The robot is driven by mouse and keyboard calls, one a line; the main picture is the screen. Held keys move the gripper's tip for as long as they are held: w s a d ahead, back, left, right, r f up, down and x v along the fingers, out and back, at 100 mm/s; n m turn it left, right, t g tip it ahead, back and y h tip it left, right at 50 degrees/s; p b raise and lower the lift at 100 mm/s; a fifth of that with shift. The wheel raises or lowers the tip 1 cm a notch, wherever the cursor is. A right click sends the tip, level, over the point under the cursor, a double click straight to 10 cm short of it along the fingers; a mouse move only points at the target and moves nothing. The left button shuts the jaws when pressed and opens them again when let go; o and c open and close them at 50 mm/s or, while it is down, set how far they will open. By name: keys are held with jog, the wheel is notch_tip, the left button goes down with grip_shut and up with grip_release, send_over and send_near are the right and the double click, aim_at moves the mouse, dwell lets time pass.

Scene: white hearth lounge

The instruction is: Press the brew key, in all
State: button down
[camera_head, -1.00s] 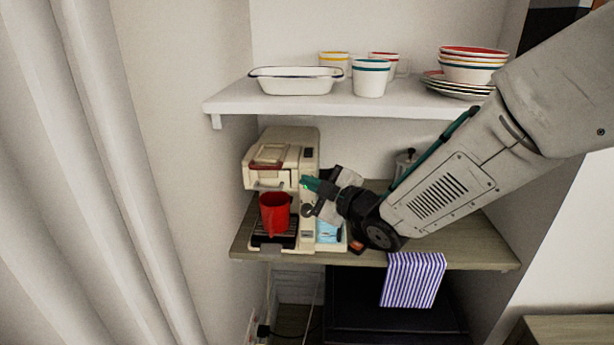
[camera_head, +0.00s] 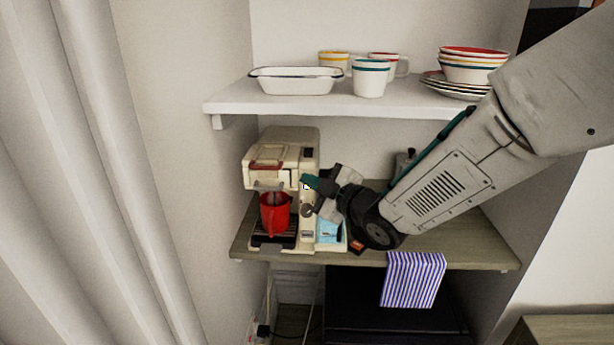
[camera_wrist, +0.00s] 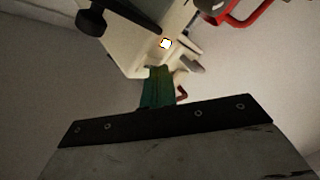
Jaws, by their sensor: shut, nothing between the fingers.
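The cream coffee machine (camera_head: 309,160) stands at the left of the wooden shelf. A small lit key (camera_head: 307,186) on its front looks pale yellow-white; it also shows bright in the wrist view (camera_wrist: 165,43). A red mug (camera_head: 275,222) stands on the drip tray under the spout, with a thin dark streak above it. My gripper (camera_head: 312,182) is shut and empty, its teal fingertips close beside the lit key. In the wrist view the fingers (camera_wrist: 158,85) point at the machine front, with a gap visible below the key. Contact is not visible.
A black knob (camera_wrist: 90,22) sticks out from the machine. A blue-and-white packet (camera_head: 330,231) and a small dark-and-orange item (camera_head: 357,245) lie beside it. A striped cloth (camera_head: 412,279) hangs over the edge of the shelf (camera_head: 470,250). Crockery fills the upper shelf (camera_head: 235,100).

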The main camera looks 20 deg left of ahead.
jog(key=shift+s+d, duration=0.25)
jog(key=shift+s, duration=0.55)
jog(key=s, duration=0.2)
jog(key=s+d, duration=0.1)
jog(key=s, duration=0.2)
dwell(0.9)
